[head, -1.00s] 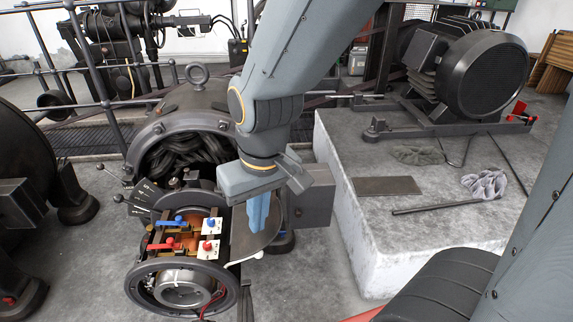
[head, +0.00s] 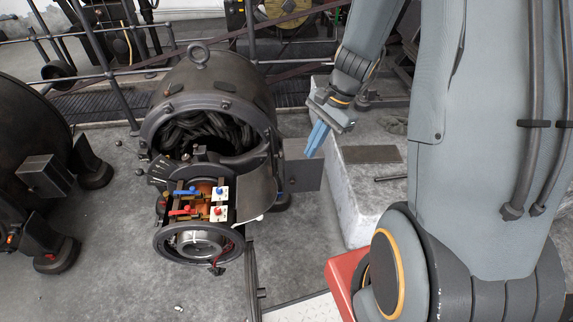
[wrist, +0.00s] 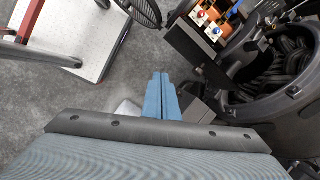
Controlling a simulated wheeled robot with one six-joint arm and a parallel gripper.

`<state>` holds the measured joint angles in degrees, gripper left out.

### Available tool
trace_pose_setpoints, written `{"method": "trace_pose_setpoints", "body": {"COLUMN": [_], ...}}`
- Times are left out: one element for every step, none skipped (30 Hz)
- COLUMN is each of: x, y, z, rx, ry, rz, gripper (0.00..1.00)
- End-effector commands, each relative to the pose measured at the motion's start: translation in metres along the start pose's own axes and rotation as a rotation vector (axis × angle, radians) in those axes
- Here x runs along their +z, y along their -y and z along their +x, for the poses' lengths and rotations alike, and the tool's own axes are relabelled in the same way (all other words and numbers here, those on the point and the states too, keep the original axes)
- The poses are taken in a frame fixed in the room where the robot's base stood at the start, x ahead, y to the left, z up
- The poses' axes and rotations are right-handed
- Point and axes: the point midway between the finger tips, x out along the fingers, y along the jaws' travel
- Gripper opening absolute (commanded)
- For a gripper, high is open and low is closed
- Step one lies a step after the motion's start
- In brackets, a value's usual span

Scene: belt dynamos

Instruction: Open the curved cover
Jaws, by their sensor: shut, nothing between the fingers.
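The curved cover (head: 257,196) is a dark curved plate with a pale lower edge. In the head view it hangs swung out on the right side of the dynamo's (head: 206,115) front end. Behind it the inside is exposed, with blue and red handles (head: 187,191) and white blocks. The wrist view also shows the cover (wrist: 194,40) at the top. My gripper (head: 316,141) has blue fingers and is shut and empty. It is up and to the right of the cover, apart from it. The shut fingers also show in the wrist view (wrist: 160,95).
A grey box (head: 304,175) juts from the dynamo's right side, below my fingers. A concrete plinth (head: 362,185) stands to the right. Another dark machine (head: 35,130) is at the left. Open grey floor (head: 110,260) lies in front.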

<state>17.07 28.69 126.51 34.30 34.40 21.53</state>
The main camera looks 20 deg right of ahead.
Motion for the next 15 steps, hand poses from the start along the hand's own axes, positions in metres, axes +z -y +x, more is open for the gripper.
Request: {"method": "trace_pose_setpoints", "body": {"x": [-0.014, -0.020, -0.028, -0.033, -0.038, -0.044, -0.048, -0.052, -0.055, -0.057, -0.059, -0.060, -0.060, -0.060, -0.059], "y": [0.002, 0.005, 0.008, 0.010, 0.012, 0.014, 0.016, 0.017, 0.018, 0.019, 0.020, 0.021, 0.022, 0.022, 0.023], "z": [0.011, 0.016, 0.021, 0.025, 0.029, 0.033, 0.035, 0.037, 0.040, 0.041, 0.042, 0.044, 0.046, 0.048, 0.052], "rx": [-0.015, -0.027, -0.042, -0.052, -0.061, -0.072, -0.080, -0.086, -0.093, -0.097, -0.100, -0.103, -0.104, -0.105, -0.105], "ry": [0.040, 0.061, 0.089, 0.108, 0.125, 0.145, 0.158, 0.170, 0.182, 0.189, 0.194, 0.199, 0.201, 0.203, 0.205], "rz": [0.112, 0.176, 0.254, 0.305, 0.353, 0.406, 0.442, 0.471, 0.502, 0.521, 0.535, 0.547, 0.553, 0.557, 0.559], "gripper": [0.00, 0.00, 0.00, 0.00, 0.00, 0.00, 0.00, 0.00, 0.00, 0.00, 0.00, 0.00, 0.00, 0.00, 0.00]}}
